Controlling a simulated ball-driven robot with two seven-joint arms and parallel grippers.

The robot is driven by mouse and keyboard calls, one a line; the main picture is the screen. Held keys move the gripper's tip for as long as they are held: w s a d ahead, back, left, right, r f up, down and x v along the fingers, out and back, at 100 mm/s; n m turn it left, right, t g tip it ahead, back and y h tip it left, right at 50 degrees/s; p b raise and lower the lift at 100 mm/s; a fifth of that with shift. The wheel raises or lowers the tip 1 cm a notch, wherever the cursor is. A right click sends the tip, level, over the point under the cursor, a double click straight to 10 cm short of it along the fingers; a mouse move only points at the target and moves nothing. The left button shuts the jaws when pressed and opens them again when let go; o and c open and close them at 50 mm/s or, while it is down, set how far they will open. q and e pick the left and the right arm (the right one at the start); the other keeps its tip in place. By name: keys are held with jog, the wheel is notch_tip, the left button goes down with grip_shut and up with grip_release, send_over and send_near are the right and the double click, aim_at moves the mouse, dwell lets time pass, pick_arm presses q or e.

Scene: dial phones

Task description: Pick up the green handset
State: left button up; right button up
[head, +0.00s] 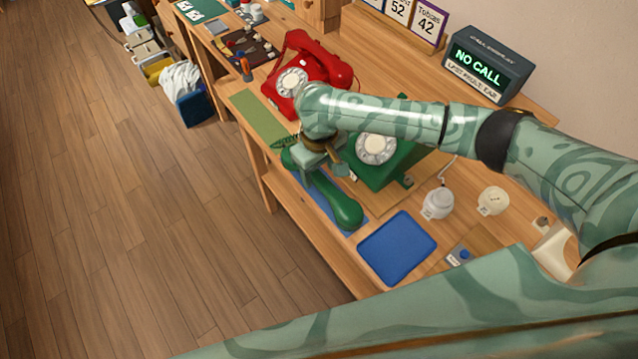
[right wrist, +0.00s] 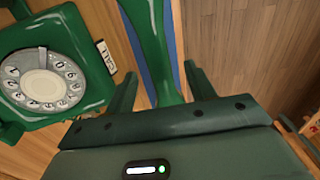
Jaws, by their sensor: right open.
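The green handset (head: 342,207) lies lengthwise on a blue strip at the front of the desk, beside the green dial phone (head: 376,149). My right gripper (head: 317,163) is over the handset's grip, pointing down. In the right wrist view the open fingers (right wrist: 160,72) stand on either side of the handset (right wrist: 158,45), with gaps showing. The green phone's dial and body (right wrist: 45,75) show at left there. My right forearm hides part of the phone in the head view. My left gripper is not in view.
A red phone (head: 305,80) with its handset on stands farther back. The display (head: 480,68) reads "NO CALL". Open floor lies left of the desk.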

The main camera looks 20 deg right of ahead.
aim_at(320, 178)
notch_tip(320, 178, down, 6)
jog(key=b, duration=0.3)
jog(key=shift+w+d+r+b, duration=0.1)
jog(key=shift+r+b, duration=0.15)
jog(key=shift+b, duration=0.1)
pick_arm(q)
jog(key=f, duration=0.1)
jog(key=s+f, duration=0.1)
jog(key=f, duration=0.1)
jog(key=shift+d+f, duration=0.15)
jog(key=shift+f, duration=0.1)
pick_arm(e)
jog(key=shift+r, duration=0.15)
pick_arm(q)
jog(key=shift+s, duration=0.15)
pick_arm(e)
grip_shut()
jog(key=shift+r, duration=0.1)
